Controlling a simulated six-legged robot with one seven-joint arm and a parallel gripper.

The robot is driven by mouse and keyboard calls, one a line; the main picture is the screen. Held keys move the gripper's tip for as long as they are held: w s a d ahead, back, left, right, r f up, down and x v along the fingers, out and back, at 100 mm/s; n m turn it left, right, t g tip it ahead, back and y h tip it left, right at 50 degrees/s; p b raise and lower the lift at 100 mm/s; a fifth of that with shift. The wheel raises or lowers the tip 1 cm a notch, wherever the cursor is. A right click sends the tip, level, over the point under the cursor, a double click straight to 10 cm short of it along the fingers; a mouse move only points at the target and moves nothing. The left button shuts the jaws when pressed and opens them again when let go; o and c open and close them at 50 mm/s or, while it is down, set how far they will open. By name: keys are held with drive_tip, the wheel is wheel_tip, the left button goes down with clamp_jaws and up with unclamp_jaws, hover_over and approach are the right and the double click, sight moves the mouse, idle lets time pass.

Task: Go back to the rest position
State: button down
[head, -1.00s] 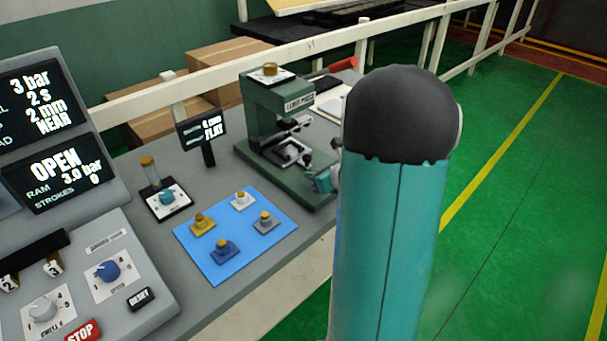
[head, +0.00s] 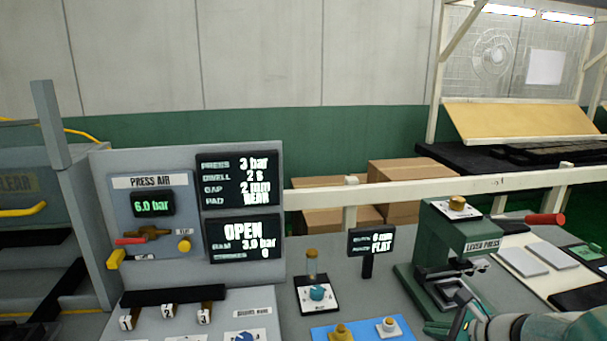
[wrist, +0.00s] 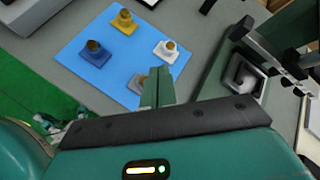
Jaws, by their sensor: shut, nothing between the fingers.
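My gripper (wrist: 157,88) is shut and empty in the wrist view, its fingers pointing over the bench. The blue mat (wrist: 88,45) lies beyond the fingers. On it stand a yellow block (wrist: 124,24), a blue block (wrist: 95,55), a white block (wrist: 166,51) and a grey block (wrist: 138,80), each with a brass-coloured top. The fingers partly cover the view of the grey one.
The green lever press (head: 470,248) stands on the bench, close to my arm in the head view. A small sign (head: 370,242) and a dial unit (head: 317,294) stand left of it. The control panel (head: 240,225) fills the left. A white rail (head: 420,187) runs behind.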

drive_tip(key=s+a+r+n+g+h, duration=0.1)
drive_tip(key=s+a+r+n+h, duration=0.1)
drive_tip(key=s+a+n, duration=0.5)
drive_tip(key=s+a+r+n+g+h, duration=0.2)
drive_tip(key=s+a+r+n, duration=0.3)
drive_tip(key=n, duration=1.2)
drive_tip(key=s+a, duration=0.2)
drive_tip(key=a, duration=0.1)
drive_tip(key=shift+s+a+r+n+g+h, duration=0.15)
drive_tip(key=shift+s+n+g+h, duration=0.15)
drive_tip(key=shift+s+n+h, duration=0.1)
